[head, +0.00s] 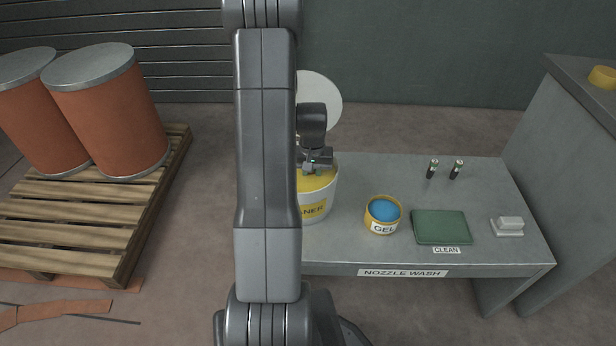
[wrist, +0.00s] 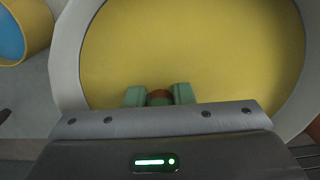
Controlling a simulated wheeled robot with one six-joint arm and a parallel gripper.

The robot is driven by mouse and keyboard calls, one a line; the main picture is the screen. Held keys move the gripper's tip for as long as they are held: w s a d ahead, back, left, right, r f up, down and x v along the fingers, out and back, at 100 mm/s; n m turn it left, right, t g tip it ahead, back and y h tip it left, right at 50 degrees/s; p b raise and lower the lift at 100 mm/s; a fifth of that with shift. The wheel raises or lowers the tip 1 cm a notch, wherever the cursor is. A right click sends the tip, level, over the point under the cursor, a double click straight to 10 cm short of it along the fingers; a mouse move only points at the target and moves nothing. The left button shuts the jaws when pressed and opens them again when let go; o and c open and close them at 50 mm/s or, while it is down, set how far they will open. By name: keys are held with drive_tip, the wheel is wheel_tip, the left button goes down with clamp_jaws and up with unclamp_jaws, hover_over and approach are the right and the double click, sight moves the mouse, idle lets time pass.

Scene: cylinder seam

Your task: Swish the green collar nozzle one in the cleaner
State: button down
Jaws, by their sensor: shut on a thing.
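The cleaner bucket (head: 322,208) is white with a yellow label, partly hidden behind my arm, and holds yellow cleaner (wrist: 200,50). My gripper (head: 312,169) is over the bucket, pointing down. In the wrist view its green fingers (wrist: 159,97) are shut on a small brown, round-ended piece (wrist: 159,98), which I take to be the nozzle. Its collar is hidden between the fingers. I cannot tell whether its lower end touches the cleaner.
Right of the bucket on the bench (head: 375,165) are a gel tub (head: 382,222) with blue contents, a green pad (head: 441,227) by a CLEAN label, and a white block (head: 509,225). Two small dark nozzles (head: 432,169) (head: 455,170) stand behind. A grey cabinet (head: 575,130) borders the right.

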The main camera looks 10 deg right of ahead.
drive_tip(key=shift+w+a, duration=0.2)
drive_tip(key=shift+a, duration=0.5)
drive_tip(key=shift+w+a, duration=0.2)
drive_tip(key=shift+a, duration=0.45)
wheel_tip(320, 180, up, 12)
drive_tip(key=p, duration=0.8)
drive_tip(key=shift+p, duration=0.3)
